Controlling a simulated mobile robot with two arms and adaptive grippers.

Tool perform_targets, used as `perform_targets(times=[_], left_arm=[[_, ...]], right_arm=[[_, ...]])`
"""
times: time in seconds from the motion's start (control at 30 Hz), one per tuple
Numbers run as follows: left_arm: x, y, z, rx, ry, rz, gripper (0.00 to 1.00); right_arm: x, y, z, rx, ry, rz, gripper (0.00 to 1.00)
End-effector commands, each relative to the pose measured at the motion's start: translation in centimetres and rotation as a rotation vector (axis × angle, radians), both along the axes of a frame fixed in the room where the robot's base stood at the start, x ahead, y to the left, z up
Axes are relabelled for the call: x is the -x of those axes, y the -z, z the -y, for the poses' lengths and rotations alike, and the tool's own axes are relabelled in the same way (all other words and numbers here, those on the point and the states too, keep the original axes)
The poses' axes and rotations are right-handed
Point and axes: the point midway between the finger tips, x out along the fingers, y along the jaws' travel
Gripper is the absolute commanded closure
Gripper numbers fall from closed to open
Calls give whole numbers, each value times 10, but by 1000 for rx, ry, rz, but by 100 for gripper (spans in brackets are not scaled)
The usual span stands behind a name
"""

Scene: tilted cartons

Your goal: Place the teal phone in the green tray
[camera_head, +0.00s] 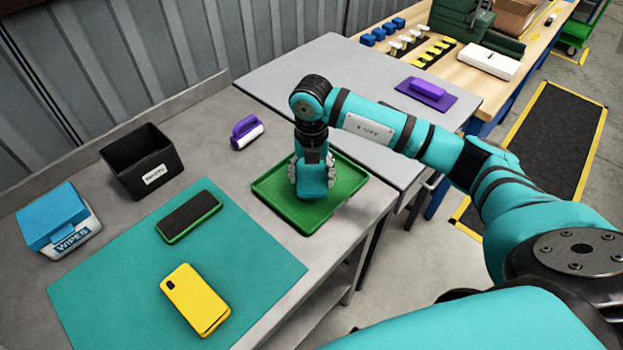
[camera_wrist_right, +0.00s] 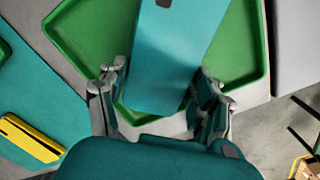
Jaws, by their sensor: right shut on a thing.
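The teal phone (camera_wrist_right: 172,65) is held between the fingers of my right gripper (camera_wrist_right: 160,95), over the green tray (camera_wrist_right: 88,45). In the head view my right gripper (camera_head: 312,172) points down above the tray (camera_head: 268,200), with the phone (camera_head: 313,182) between its fingers. The phone's back, with a dark camera patch, faces the wrist camera. I cannot tell whether the phone touches the tray floor. No other object shows in the tray. My left gripper is not in view.
A yellow phone (camera_head: 196,298) and a green-edged dark phone (camera_head: 188,217) lie on a teal mat (camera_head: 255,262). A black bin (camera_head: 143,160), a wipes box (camera_head: 60,220) and a purple-and-white item (camera_head: 246,131) stand left of the tray. A grey table (camera_head: 300,75) adjoins behind.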

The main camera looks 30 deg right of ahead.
Motion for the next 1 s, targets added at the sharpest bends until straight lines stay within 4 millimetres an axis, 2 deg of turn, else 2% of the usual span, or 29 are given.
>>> perform_targets(times=[0.23,0.57,0.6,0.77,1.0], left_arm=[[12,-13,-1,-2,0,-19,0],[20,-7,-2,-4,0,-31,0],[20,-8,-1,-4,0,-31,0],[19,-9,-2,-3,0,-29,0],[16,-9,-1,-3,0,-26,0]], right_arm=[[2,29,-1,0,0,-4,74],[1,35,-1,1,0,-2,74],[1,34,-1,1,0,-2,30],[1,34,-1,1,0,-2,11],[1,33,0,1,0,-2,11]])
